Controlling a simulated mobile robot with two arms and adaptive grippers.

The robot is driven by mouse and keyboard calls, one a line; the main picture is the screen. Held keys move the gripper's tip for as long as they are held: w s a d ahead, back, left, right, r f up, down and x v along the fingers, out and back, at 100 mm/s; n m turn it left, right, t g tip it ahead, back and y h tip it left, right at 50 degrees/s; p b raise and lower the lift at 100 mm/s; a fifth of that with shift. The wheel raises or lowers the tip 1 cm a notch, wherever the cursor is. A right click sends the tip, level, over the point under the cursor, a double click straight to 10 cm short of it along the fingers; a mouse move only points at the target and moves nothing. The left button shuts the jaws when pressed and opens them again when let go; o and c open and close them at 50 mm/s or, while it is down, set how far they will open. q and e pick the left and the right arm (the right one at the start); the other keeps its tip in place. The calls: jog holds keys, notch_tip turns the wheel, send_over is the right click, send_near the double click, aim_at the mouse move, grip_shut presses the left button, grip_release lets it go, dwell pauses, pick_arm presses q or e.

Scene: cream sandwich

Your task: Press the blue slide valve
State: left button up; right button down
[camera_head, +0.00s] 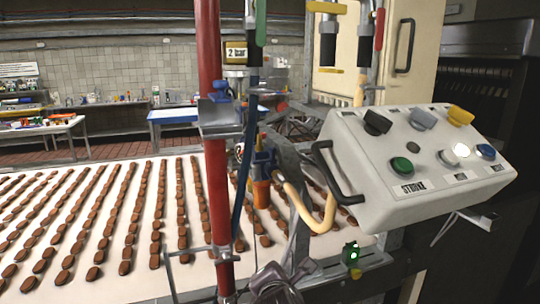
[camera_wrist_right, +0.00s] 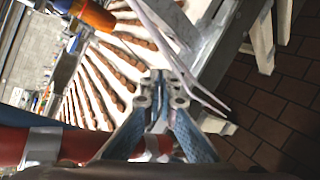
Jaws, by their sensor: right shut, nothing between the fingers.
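A blue valve body (camera_head: 263,160) with an orange lower part (camera_head: 261,194) is mounted beside the red post. A smaller blue part (camera_head: 220,88) sits higher on a metal bracket; I cannot tell for sure which one is the slide valve. In the right wrist view the orange part (camera_wrist_right: 94,15) shows at the top left. My right gripper (camera_wrist_right: 160,78) is shut and empty, apart from the orange part. In the head view a dark grey shape at the bottom centre seems to be part of my right arm. My left gripper is not in view.
A red post (camera_head: 213,190) stands close by, with a dark blue hose beside it. A white control box (camera_head: 365,170) with buttons and a black handle is at right. A yellow hose (camera_head: 318,222) curves between. Rows of brown biscuits lie on the pale belt (camera_head: 120,290).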

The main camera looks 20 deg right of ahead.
jog(key=w+a+r+n+t+h, duration=0.1)
jog(key=r+n, duration=0.3)
jog(key=r, duration=0.7)
jog(key=w+a+r+n+t+h, duration=0.1)
jog(key=w+r+n+t+h, duration=0.1)
jog(key=r, duration=1)
jog(key=w+n+t, duration=0.1)
jog(key=w+n, duration=0.1)
jog(key=n, duration=0.1)
jog(key=shift+w+h, duration=0.2)
jog(key=shift+h, duration=0.1)
jog(key=p, duration=0.5)
send_near(272, 152)
jog(key=x, duration=0.5)
jog(key=shift+w+r, duration=0.15)
jog(key=shift+w, duration=0.05)
jog(key=shift+x, duration=0.85)
